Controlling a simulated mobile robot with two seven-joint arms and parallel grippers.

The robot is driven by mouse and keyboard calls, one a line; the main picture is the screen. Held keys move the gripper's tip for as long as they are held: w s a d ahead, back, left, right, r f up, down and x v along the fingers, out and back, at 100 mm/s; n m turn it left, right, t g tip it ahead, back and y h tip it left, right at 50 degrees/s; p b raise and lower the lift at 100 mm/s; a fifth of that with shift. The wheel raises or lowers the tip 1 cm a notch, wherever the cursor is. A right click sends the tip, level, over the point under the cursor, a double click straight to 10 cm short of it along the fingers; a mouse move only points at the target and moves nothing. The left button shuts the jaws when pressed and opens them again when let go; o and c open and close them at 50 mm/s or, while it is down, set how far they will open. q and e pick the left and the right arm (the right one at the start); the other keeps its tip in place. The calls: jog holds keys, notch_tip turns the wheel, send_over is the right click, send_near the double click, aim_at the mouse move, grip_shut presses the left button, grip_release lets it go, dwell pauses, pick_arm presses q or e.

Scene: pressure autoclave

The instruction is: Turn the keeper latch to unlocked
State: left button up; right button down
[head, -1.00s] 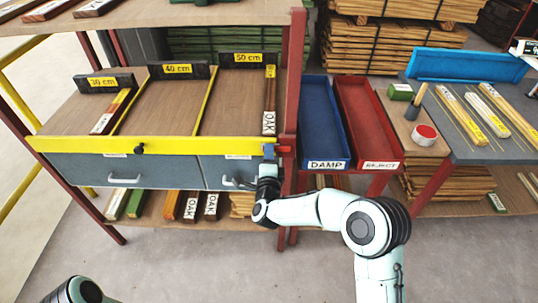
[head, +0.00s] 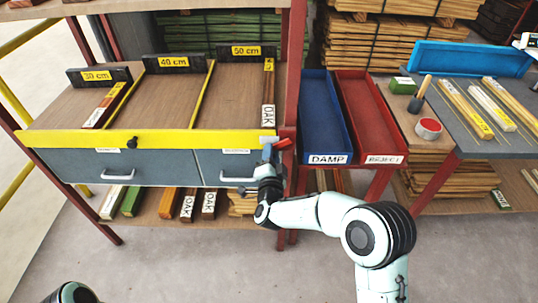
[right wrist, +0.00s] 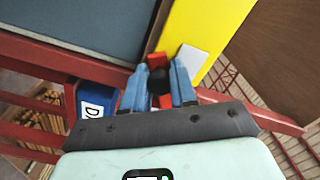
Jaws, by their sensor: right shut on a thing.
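The keeper latch is a small red piece (head: 284,144) at the right end of the yellow front bar (head: 200,139), tilted with its right end up. A pale plate (head: 268,140) sits beside it on the bar. My right gripper (head: 267,152) is at the latch. In the right wrist view, its two blue fingers (right wrist: 158,88) close around a dark knob (right wrist: 158,76), with red latch parts (right wrist: 157,60) just beyond and the pale plate (right wrist: 192,62) alongside. The fingers partly hide the latch. My left gripper is out of view; only a piece of that arm shows at bottom left.
The red rack post (head: 292,80) stands right behind the latch. Grey drawers (head: 170,166) with handles lie below the bar. A blue DAMP tray (head: 320,115) and a red REJECT tray (head: 368,115) are to the right. The floor in front is clear.

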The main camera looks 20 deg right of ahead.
jog(key=n, duration=0.1)
jog(key=f+n, duration=0.1)
jog(key=n, duration=0.1)
jog(key=shift+s+d+f+b, duration=0.1)
jog(key=shift+s+d+b, duration=0.05)
jog(key=shift+d+b, duration=0.25)
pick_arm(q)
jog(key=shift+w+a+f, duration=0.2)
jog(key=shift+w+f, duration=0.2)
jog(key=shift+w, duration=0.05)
pick_arm(e)
jog(key=shift+s+d+f+n, duration=0.2)
jog(key=shift+d+n, duration=0.4)
jog(key=shift+n, duration=0.85)
jog(key=shift+s+d+f+n, duration=0.2)
jog(key=shift+d+n, duration=0.4)
jog(key=shift+n, duration=0.9)
jog(key=shift+s+d+f+n, duration=0.1)
jog(key=shift+d+f+n, duration=0.35)
jog(key=shift+n, duration=1)
jog(key=shift+d+r, duration=0.15)
jog(key=shift+d, duration=0.05)
jog(key=c, duration=0.9)
grip_release()
jog(key=shift+c, duration=0.2)
jog(key=shift+s, duration=0.1)
